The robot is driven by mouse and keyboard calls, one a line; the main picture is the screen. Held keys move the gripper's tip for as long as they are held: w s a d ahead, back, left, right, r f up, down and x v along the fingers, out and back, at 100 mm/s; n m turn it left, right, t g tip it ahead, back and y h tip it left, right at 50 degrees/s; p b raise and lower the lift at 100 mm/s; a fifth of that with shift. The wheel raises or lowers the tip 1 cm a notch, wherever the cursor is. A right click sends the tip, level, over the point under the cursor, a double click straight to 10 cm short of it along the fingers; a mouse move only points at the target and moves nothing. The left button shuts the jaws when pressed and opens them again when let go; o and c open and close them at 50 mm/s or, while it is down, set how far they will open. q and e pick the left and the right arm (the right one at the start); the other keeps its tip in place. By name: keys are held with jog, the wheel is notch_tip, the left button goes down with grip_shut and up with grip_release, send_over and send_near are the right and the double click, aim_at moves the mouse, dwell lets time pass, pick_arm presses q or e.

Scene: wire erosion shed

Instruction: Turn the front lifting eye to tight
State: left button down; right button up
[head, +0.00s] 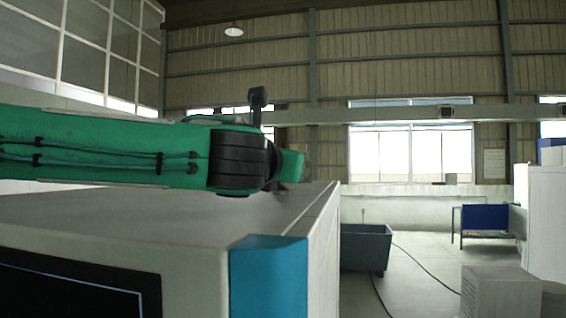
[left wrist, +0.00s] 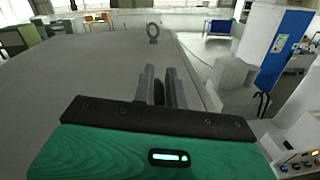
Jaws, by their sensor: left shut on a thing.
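My left gripper (left wrist: 160,72) is shut on the front lifting eye (left wrist: 159,93), a dark ring seen partly between the two grey fingers in the left wrist view. The fingers hide much of it, and I cannot tell how far it is screwed in. A second lifting eye (left wrist: 153,32), a grey ring, stands upright farther along the same edge of the machine's grey top (left wrist: 80,75). In the head view my green left arm reaches over the machine top (head: 140,208) and hides the eye. My right gripper is not in view.
The machine cabinet has a blue corner panel (head: 268,275) and a dark screen (head: 75,285). A grey bin (head: 365,247) stands on the floor beyond it. A blue-panelled cart (head: 484,220) stands farther right. A blue cabinet (left wrist: 278,48) shows in the wrist view.

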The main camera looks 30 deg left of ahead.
pick_arm(q)
jog(key=shift+r, duration=0.1)
jog(key=c, duration=1.7)
grip_release()
jog(key=shift+o, duration=0.9)
jog(key=shift+a, duration=0.2)
jog(key=shift+s+d+b, duration=0.2)
jog(key=shift+s+b, duration=0.1)
jog(key=shift+s, duration=0.15)
jog(key=s+b, duration=0.1)
jog(key=s, duration=0.3)
jog(key=s+d+b, duration=0.1)
jog(key=s+b, duration=0.1)
jog(key=s, duration=0.1)
jog(key=s+d+b, duration=0.1)
jog(key=s, duration=0.3)
jog(key=shift+s, duration=0.3)
jog(key=shift+s+d, duration=0.1)
jog(key=shift+s, duration=0.55)
